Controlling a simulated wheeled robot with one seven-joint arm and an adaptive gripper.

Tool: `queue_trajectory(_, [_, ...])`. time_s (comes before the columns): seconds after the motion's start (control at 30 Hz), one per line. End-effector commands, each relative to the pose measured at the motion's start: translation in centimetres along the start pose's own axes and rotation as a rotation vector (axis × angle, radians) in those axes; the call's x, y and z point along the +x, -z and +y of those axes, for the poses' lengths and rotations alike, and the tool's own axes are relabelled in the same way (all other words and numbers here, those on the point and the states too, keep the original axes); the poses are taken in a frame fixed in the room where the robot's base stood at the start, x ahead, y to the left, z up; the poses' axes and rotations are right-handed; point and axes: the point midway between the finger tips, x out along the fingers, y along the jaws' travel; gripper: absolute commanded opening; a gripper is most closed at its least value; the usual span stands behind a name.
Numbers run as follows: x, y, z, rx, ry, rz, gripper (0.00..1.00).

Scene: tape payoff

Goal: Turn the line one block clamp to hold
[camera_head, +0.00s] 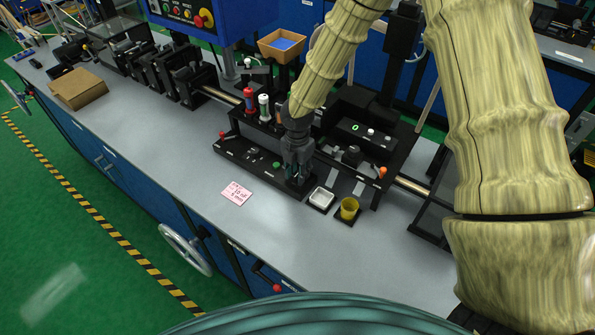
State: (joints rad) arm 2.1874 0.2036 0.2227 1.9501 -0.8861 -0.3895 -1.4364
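My gripper (297,174) points down at the right end of a low black tray (240,153) at the front of the black fixture on the bench. Its fingers are small and dark, and I cannot tell whether they are open, shut or shut on something. I cannot make out the line one block clamp for certain; the gripper and arm cover part of the fixture. A small dark knob-like part (351,154) sits on the fixture just right of the gripper, apart from it.
A pink note (236,193) lies in front. An orange knob (382,172) is at the fixture's right.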

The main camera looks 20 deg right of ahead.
Motion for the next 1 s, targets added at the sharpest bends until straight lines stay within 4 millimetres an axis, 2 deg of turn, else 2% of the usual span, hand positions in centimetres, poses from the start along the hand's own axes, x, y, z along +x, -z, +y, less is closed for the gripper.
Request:
queue_trajectory(0.23, [-0.1,0.0,0.0,0.001,0.0,0.0,0.32])
queue_trajectory(0.37, [-0.8,0.0,0.0,0.001,-0.001,0.0,0.32])
queue_trajectory(1.0, [-10.6,-0.1,0.0,0.001,-0.002,0.0,0.32])
